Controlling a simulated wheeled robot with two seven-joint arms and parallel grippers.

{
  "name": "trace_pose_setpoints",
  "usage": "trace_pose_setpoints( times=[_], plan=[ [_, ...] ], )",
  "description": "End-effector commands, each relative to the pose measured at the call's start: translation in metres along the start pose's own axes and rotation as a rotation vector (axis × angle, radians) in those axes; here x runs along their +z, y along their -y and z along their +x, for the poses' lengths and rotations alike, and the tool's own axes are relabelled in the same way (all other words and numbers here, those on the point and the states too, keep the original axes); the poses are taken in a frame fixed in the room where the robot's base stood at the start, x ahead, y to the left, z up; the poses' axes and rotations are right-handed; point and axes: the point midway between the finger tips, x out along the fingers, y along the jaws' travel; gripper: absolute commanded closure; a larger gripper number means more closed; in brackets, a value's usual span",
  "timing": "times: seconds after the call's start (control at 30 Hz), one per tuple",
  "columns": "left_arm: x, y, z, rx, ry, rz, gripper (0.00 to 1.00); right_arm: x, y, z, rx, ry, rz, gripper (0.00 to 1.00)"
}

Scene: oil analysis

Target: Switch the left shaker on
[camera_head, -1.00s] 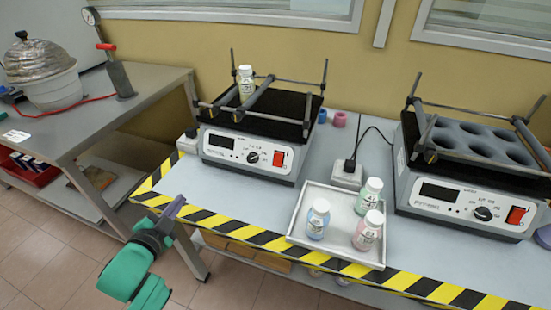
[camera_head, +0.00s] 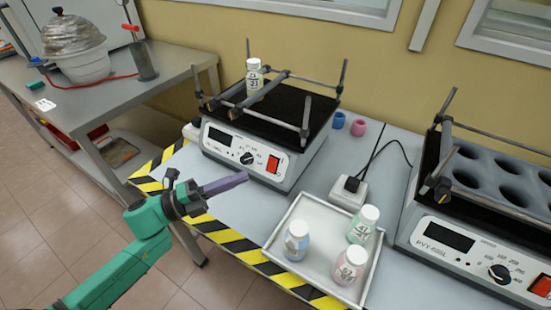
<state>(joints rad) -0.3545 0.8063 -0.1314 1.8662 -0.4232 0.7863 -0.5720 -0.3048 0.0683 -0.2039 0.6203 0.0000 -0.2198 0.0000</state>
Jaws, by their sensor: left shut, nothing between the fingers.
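The left shaker (camera_head: 285,176) stands on the table with a black top and a clamp frame of grey bars. Its front panel has a dark display (camera_head: 219,136), a round black knob (camera_head: 247,158) and a red switch (camera_head: 272,164). A white-capped bottle (camera_head: 254,78) stands in its clamp frame. My left gripper (camera_head: 246,177) is shut and empty, its purple-grey fingers pointing right, in front of the shaker's panel, below and left of the red switch. I cannot tell if it touches anything. My right gripper is not in view.
A tray (camera_head: 273,246) with three white-capped bottles stands right of my left gripper. A second shaker (camera_head: 440,259) is at the right. A white adapter (camera_head: 347,197) with a cable sits between them. Blue (camera_head: 338,120) and pink (camera_head: 359,127) pieces lie behind. Striped tape marks the table's front edge.

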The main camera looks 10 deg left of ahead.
Motion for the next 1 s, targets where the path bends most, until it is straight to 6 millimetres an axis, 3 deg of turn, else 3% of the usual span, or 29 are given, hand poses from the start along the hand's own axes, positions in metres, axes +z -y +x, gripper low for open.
trace_pose_setpoints(
  times=[0.23,0.63,1.0],
  plan=[
    [0.007,-0.012,0.010,-0.003,-0.001,0.002,1.00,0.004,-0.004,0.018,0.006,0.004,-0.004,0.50],
    [0.037,-0.042,0.051,-0.003,0.001,0.001,1.00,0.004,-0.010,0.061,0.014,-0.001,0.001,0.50],
    [0.045,-0.044,0.062,-0.001,0.001,-0.002,1.00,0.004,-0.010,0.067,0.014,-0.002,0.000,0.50]
  ],
)
